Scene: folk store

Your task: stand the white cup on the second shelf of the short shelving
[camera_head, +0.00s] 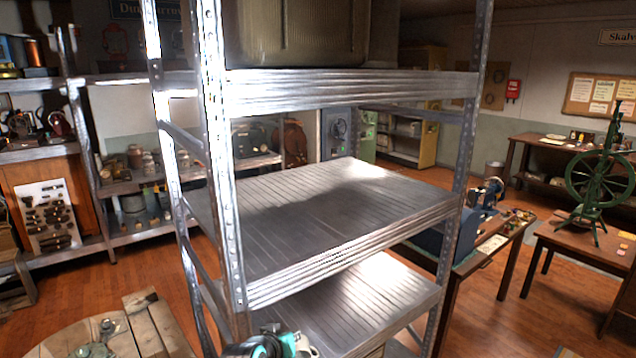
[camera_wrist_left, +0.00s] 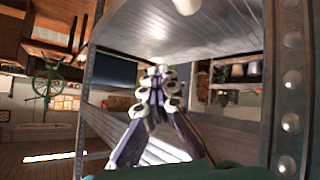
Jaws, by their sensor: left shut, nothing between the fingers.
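The metal shelving (camera_head: 228,190) stands close in front of me. One board (camera_head: 320,220) at mid-height is bare, and a lower board (camera_head: 370,300) shows bare below it. My left gripper (camera_head: 285,345) is at the bottom edge of the head view, mostly cut off, beside the lower board. In the left wrist view my left gripper (camera_wrist_left: 157,72) has its fingers together and holds nothing. A small white rounded thing (camera_wrist_left: 187,6) is cut off by the top edge there, at a shelf surface; I cannot tell whether it is the white cup. My right gripper is out of view.
The shelving's upright (camera_wrist_left: 290,90) runs close along the right of the left wrist view. A large dull box (camera_head: 300,35) sits on the upper board. A round wooden table (camera_head: 120,335) is at lower left. A table with a spinning wheel (camera_head: 600,185) stands at right.

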